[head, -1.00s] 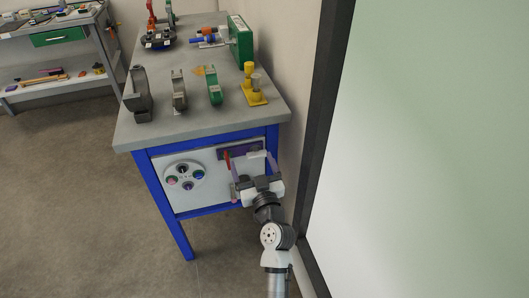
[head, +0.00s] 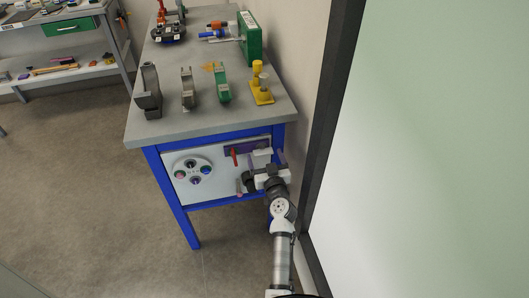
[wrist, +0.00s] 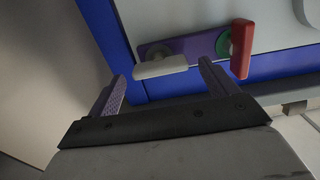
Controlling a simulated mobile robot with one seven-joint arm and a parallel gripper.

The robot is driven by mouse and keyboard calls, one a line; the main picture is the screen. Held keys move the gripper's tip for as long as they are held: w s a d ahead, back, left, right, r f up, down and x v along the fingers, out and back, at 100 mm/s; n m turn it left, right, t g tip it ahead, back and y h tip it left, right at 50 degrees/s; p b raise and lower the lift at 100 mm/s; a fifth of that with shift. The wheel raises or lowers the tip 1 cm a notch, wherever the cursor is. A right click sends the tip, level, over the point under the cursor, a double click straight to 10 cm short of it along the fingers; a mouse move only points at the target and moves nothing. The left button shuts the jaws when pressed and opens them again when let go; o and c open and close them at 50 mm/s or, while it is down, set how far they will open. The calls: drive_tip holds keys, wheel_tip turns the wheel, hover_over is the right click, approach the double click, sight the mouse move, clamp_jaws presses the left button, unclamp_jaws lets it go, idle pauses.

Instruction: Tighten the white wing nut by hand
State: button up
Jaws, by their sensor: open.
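The white wing nut (wrist: 160,66) is a pale bar lying nearly level in the wrist view, on a purple plate (wrist: 190,46) fixed to the cart's front panel. In the head view the white wing nut (head: 262,153) shows just above my gripper (head: 262,174), partly hidden by it. My gripper (wrist: 162,74) is open and empty, facing the panel. In the wrist view one fingertip shows at each end of the nut, with the nut between them. I cannot tell whether either finger touches it.
A red handle (wrist: 241,48) on a green disc stands close to the right finger. A round plate with several coloured sockets (head: 193,171) is on the same panel. The cart (head: 150,128) bears several tools on top. A wall stands close on the right.

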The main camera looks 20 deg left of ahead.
drive_tip(key=shift+w+a, duration=0.45)
drive_tip(key=shift+w, duration=0.15)
drive_tip(key=shift+c, duration=0.4)
drive_tip(key=c, duration=0.9)
